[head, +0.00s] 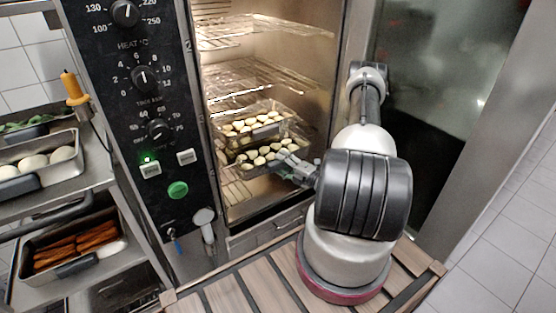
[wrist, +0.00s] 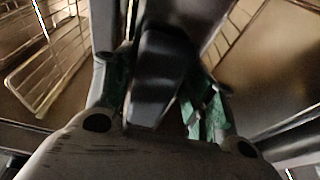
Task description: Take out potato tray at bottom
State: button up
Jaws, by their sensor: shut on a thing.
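The bottom potato tray (head: 246,173) is in the lower part of the open oven and holds several pale potato pieces. A second potato tray (head: 232,144) sits on the level just above it. My gripper (head: 287,166) reaches into the oven from the right and is at the front right of the bottom tray. In the wrist view, my gripper (wrist: 160,100) is shut on a dark block, which looks like the tray's handle (wrist: 160,70). The fingers hide part of the handle. The wrist view does not show the potatoes.
Empty wire racks (head: 255,75) fill the upper oven. The control panel (head: 140,110) stands left of the opening. A shelf at the left holds a tray of dough balls (head: 40,170) and a tray of orange-brown sticks (head: 75,247). A slatted wooden surface (head: 235,293) lies in front.

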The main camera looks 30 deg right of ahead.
jog(key=s+a+y, duration=0.1)
jog(key=s+a, duration=0.1)
jog(key=s, duration=1.8)
jog(key=shift+s+a+n, duration=0.35)
jog(key=shift+n, duration=0.05)
